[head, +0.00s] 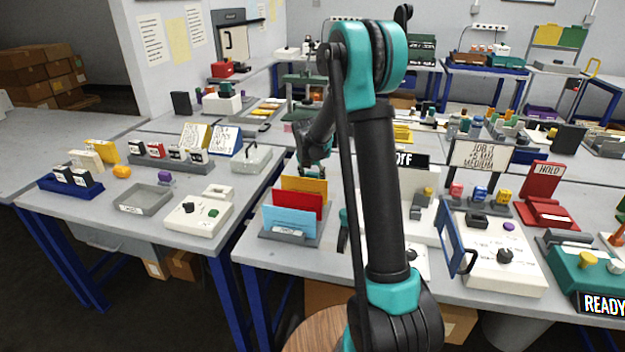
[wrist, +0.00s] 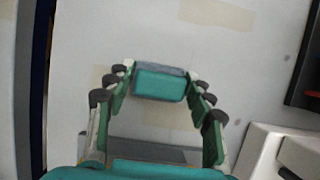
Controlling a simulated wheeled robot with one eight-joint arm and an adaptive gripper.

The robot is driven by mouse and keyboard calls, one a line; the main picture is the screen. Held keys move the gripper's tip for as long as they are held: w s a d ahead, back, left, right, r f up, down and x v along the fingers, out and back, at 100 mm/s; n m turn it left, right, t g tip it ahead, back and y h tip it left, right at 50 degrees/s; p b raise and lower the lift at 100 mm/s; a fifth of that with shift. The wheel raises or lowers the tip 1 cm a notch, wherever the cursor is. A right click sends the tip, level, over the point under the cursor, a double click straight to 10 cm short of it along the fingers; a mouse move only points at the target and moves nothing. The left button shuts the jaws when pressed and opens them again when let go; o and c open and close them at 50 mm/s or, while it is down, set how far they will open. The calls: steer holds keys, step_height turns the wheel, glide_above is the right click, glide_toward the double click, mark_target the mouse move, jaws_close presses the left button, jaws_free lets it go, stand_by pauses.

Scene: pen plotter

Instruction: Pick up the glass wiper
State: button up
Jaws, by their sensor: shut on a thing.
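In the wrist view, a small teal block with a grey strip along its far edge, which looks like the glass wiper (wrist: 160,84), sits between the fingertips of my gripper (wrist: 162,88). The fingers are shut on its two sides. The pale table surface shows around it; I cannot tell whether it touches the table or is lifted. In the head view my gripper (head: 312,168) is small, behind the file rack and left of my upright arm link. The wiper cannot be made out there.
A rack with yellow, red and blue folders (head: 292,216) stands in front of the gripper. A grey tray with a handle (head: 246,160) is to its left. In the wrist view, a white device (wrist: 275,152) is at lower right and a dark object (wrist: 305,85) at right.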

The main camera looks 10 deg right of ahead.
mark_target(312, 173)
step_height(312, 173, up, 19)
steer(key=shift+r, duration=0.15)
